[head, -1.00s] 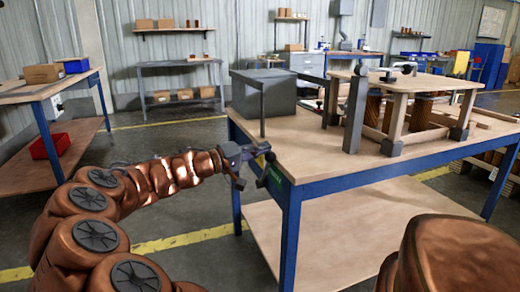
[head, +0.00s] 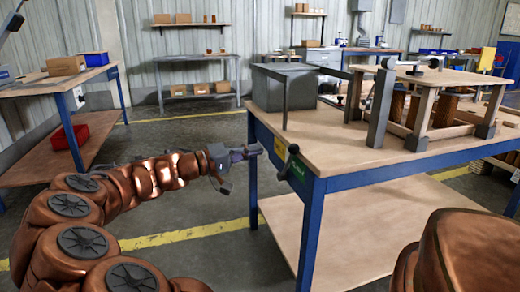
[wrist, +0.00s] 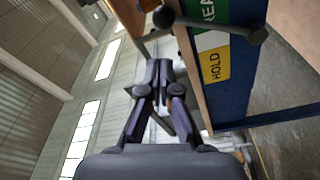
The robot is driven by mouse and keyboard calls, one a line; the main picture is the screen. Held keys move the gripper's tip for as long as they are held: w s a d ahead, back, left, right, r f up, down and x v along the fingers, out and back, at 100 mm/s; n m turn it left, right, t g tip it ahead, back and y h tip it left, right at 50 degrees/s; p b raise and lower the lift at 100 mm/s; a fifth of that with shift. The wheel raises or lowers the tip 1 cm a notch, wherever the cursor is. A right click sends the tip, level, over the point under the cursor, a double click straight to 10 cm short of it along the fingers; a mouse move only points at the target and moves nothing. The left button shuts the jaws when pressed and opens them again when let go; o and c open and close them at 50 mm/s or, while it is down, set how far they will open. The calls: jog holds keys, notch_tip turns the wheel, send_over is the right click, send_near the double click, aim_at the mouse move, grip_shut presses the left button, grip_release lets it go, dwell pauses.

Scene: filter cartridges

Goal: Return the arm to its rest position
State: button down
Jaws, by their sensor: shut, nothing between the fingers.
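My gripper (head: 256,151) is at the end of my copper-coloured arm, left of the near corner of the blue-legged workbench (head: 440,150). The arm stretches forward from the lower left, with the gripper pointing right, towards the bench. In the wrist view the two dark fingers (wrist: 160,75) come together at their tips with nothing between them. A black lever with ball ends (head: 288,162) is on the bench's end beside the gripper. It also shows in the wrist view (wrist: 210,26), near a green and yellow label plate (wrist: 214,64). The gripper looks apart from it.
The bench carries a grey box (head: 270,88), a grey upright post (head: 381,108) and a wooden stand (head: 430,78) with brown cylinders (head: 395,104) beneath. A second bench (head: 30,86) stands at the left, with a red bin (head: 70,137) on its lower shelf. The floor between is clear.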

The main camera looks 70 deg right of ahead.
jog(key=shift+w, duration=0.2)
dwell(0.3)
jog(key=w+a+r+n+t+y+p, duration=0.1)
jog(key=a+r+n+t+y+p, duration=0.3)
jog(key=a+r+p, duration=0.4)
jog(key=a+r+n+t+y+p, duration=0.4)
jog(key=a+r+p, duration=0.4)
jog(key=a+p, duration=1.4)
jog(key=w+a+r+n+t+y+p, duration=0.1)
jog(key=a+r+n+t+y+p, duration=0.3)
jog(key=a+r+p, duration=0.4)
jog(key=a+n+p, duration=0.1)
jog(key=a+p, duration=0.6)
jog(key=a, duration=0.4)
jog(key=shift+w+a+n, duration=0.3)
jog(key=shift+r, duration=0.1)
